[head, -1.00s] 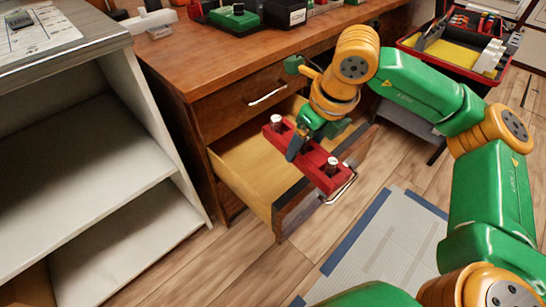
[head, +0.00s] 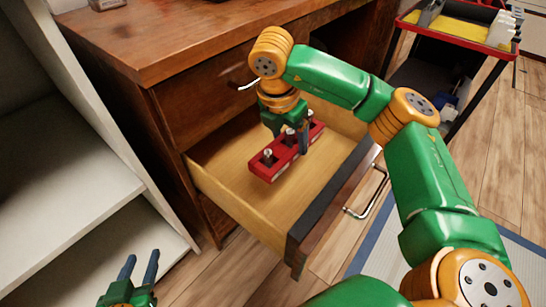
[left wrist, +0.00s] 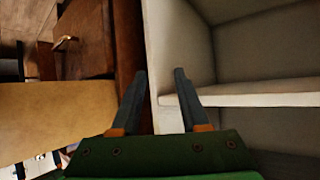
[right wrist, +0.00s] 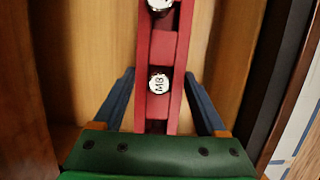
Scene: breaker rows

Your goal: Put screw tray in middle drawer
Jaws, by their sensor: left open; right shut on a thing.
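The red screw tray (head: 285,157) is inside the open middle drawer (head: 225,204), over its wooden floor, with white-topped screws standing in it. My right gripper (head: 290,143) is shut on the tray near its middle. In the right wrist view the tray (right wrist: 158,50) runs between my right fingers (right wrist: 158,100), with a screw cap marked M8. I cannot tell whether the tray touches the drawer floor. My left gripper (head: 140,268) is open and empty at the lower left, in front of the white shelf; its fingers (left wrist: 158,95) also show in the left wrist view.
The drawer front has a metal handle (head: 367,198). A closed drawer (head: 205,103) is above it. A white shelf unit (head: 85,187) stands left. A cart with a red-rimmed tray (head: 462,35) stands at the back right. The drawer floor in front of the tray is clear.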

